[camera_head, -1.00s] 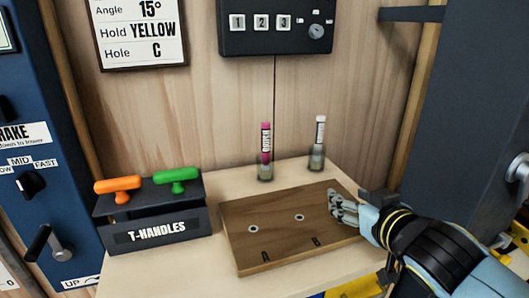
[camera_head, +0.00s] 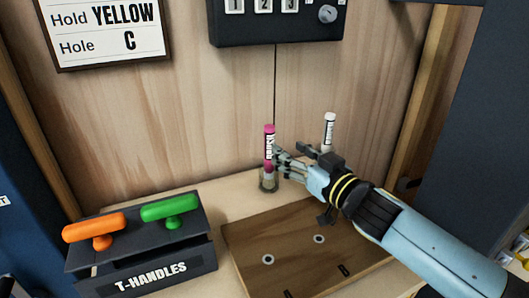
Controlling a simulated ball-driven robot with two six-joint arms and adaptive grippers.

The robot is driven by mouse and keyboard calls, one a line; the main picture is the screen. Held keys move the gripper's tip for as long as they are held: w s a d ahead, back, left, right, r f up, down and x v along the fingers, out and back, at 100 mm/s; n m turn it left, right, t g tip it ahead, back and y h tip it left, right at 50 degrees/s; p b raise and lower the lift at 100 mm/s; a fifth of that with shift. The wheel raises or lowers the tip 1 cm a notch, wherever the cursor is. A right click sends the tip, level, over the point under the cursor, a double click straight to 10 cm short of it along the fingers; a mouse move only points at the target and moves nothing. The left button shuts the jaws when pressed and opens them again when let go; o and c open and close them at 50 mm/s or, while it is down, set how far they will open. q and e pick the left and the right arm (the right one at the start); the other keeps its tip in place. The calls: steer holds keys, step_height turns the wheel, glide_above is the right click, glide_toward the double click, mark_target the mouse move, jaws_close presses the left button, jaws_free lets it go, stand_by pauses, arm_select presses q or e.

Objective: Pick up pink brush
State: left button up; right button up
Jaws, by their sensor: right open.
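The pink brush (camera_head: 268,147) stands upright in a small clear holder (camera_head: 268,185) at the back of the wooden bench. It has a pink body with a white label. My right gripper (camera_head: 282,158) is open, with its fingers pointing left right beside the brush. The fingers are close to the brush's right side; I cannot tell whether they touch it. My left gripper is not in view.
A white brush (camera_head: 329,131) stands behind my right gripper, its lower part hidden. A brown board with holes (camera_head: 290,262) lies in front, under my right arm. A dark T-handles box (camera_head: 150,270) holds an orange handle (camera_head: 95,227) and a green handle (camera_head: 171,208) at left.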

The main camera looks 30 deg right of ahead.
mark_target(272, 140)
steer(key=w, duration=0.2)
steer(key=shift+w+a+r, duration=0.15)
steer(key=shift+w+r, duration=0.05)
steer(key=shift+w, duration=0.1)
steer(key=shift+w+f, duration=0.1)
steer(key=shift+w, duration=0.25)
steer(key=w, duration=0.5)
steer(key=shift+w+a+f, duration=0.1)
steer(key=shift+w+a, duration=0.05)
steer(key=shift+a, duration=0.25)
steer(key=shift+c, duration=1.5)
steer(key=c, duration=0.4)
jaws_close()
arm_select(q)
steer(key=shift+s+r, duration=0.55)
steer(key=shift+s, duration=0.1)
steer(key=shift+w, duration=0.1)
